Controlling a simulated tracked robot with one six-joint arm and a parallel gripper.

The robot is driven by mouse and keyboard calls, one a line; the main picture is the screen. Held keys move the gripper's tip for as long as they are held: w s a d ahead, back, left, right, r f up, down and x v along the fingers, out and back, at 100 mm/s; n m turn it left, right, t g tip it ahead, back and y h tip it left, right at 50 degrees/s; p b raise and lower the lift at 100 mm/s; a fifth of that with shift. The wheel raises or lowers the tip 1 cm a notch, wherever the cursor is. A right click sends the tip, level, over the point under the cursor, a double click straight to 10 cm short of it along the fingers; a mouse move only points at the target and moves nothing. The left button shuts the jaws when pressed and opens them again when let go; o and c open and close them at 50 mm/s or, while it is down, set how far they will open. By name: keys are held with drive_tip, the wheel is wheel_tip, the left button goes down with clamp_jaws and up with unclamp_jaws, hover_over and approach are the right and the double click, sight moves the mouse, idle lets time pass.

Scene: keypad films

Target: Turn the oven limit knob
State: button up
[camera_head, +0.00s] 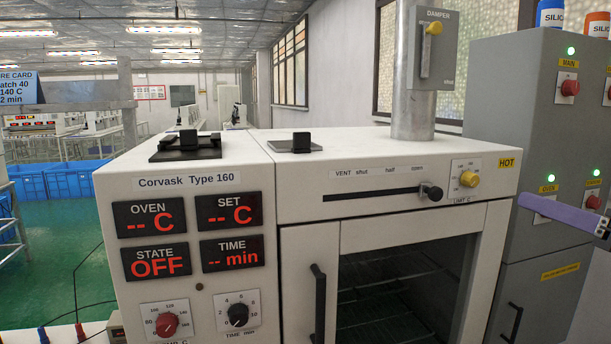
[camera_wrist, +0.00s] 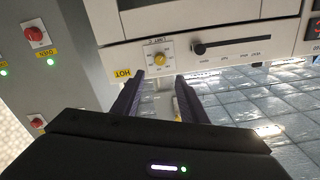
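The oven limit knob (camera_head: 469,179) is a small yellow knob on a white dial plate marked LIMIT C, at the right end of the oven's (camera_head: 400,205) upper front panel. In the wrist view, which is upside down, the limit knob (camera_wrist: 160,60) shows just beyond and between the fingertips. My gripper (camera_wrist: 159,76) is open and empty, its two dark fingers apart, not visibly touching the knob. In the head view, a purple-grey part of my gripper (camera_head: 563,214) enters from the right edge, to the right of the oven; the rest is out of frame.
The black vent slider (camera_head: 431,192) sits just left of the limit dial. A grey cabinet (camera_head: 550,120) with red knobs and green lights stands at the right. A metal duct (camera_head: 412,115) with a damper box rises behind. The oven display reads OFF.

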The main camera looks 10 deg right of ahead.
sight(474, 183)
drive_tip(key=shift+w, duration=0.1)
drive_tip(key=shift+w+a, duration=0.2)
drive_tip(key=shift+w, duration=6.65)
clamp_jaws()
